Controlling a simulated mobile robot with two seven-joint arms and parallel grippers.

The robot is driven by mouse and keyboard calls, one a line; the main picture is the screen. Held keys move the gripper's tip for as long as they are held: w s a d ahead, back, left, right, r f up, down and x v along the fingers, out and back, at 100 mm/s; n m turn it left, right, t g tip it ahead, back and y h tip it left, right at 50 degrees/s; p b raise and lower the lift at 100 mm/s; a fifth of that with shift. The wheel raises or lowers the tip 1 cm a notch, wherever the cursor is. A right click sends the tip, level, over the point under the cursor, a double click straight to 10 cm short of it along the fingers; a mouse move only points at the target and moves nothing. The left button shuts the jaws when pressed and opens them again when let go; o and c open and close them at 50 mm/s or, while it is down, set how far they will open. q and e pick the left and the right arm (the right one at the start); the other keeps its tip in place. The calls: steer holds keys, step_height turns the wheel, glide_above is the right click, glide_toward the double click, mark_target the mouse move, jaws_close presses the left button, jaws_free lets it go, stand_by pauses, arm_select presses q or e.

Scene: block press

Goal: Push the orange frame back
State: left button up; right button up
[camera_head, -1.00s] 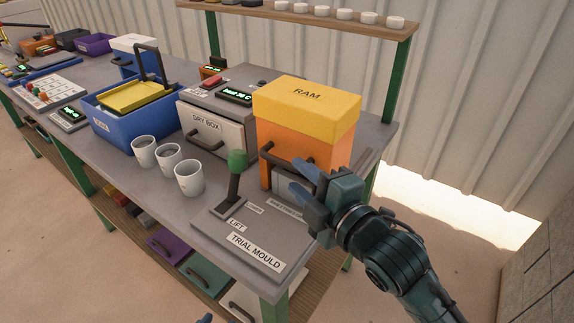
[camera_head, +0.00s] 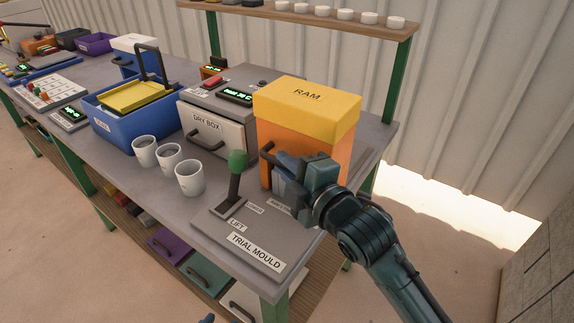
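The orange frame (camera_head: 338,150) stands on the bench at the right end, with a yellow block marked RAM (camera_head: 306,107) on top. A dark bar handle (camera_head: 267,148) crosses its front; only its left end shows. My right gripper (camera_head: 284,172) is at the frame's front, its fingers over the handle and hiding most of it. I cannot tell if they are closed around the bar. A small bluish tip (camera_head: 207,319) at the bottom edge may be my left gripper; its state does not show.
The trial mould plate (camera_head: 250,240) with a green-knobbed lever (camera_head: 237,163) lies in front of the frame. Several grey cups (camera_head: 189,180) stand left of it. The dry box (camera_head: 216,137) is close to the frame's left side. Bare bench top shows right of the frame.

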jaws_close()
arm_select(q)
steer(key=shift+a, duration=0.1)
arm_select(e)
steer(key=shift+w+d, duration=0.1)
